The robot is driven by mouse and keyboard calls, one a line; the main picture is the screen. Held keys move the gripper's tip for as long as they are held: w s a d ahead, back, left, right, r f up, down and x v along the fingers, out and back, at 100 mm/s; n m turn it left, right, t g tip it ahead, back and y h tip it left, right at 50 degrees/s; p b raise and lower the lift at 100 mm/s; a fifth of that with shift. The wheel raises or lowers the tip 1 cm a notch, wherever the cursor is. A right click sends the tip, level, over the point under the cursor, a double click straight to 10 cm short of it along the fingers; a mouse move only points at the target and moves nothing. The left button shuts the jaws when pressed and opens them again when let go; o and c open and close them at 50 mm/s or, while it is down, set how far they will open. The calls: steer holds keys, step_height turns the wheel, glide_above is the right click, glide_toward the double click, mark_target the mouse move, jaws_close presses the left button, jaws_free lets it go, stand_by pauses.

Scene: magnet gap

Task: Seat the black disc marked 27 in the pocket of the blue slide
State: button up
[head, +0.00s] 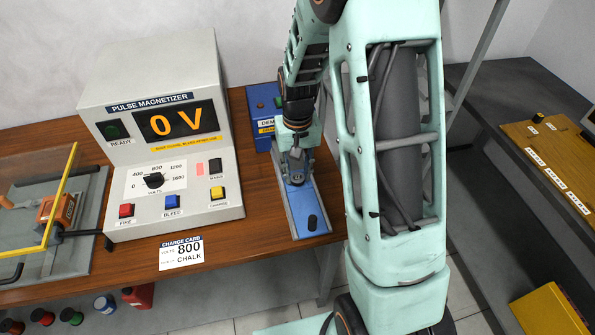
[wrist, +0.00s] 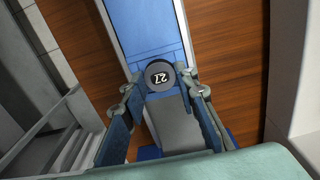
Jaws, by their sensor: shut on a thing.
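The black disc marked 27 (wrist: 160,75) lies face-on between my fingertips in the wrist view, its number upside down. My gripper (wrist: 161,84) is shut on it, one finger at each side. The blue slide (wrist: 150,28) lies directly behind the disc, with a grey section below it. Whether the disc is in the pocket or held just above it cannot be told; the pocket is hidden. In the head view, the blue slide (head: 299,203) runs toward the bench's front edge, with my gripper (head: 294,173) pointing down over its far part. The disc cannot be made out there.
The pulse magnetizer (head: 160,130) stands left of the slide, showing 0 V. A charge card (head: 181,252) reading 800 lies at the bench's front edge. A blue box (head: 262,115) stands behind the slide. A dark knob (head: 312,222) sits on the slide's near end.

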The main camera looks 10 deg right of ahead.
steer(key=shift+f, duration=0.1)
steer(key=o, duration=1.2)
steer(key=shift+c, duration=0.2)
steer(key=shift+c, duration=0.4)
steer(key=c, duration=0.4)
steer(key=shift+c, duration=0.2)
steer(key=shift+r+p, duration=1.55)
steer(key=shift+r, duration=0.75)
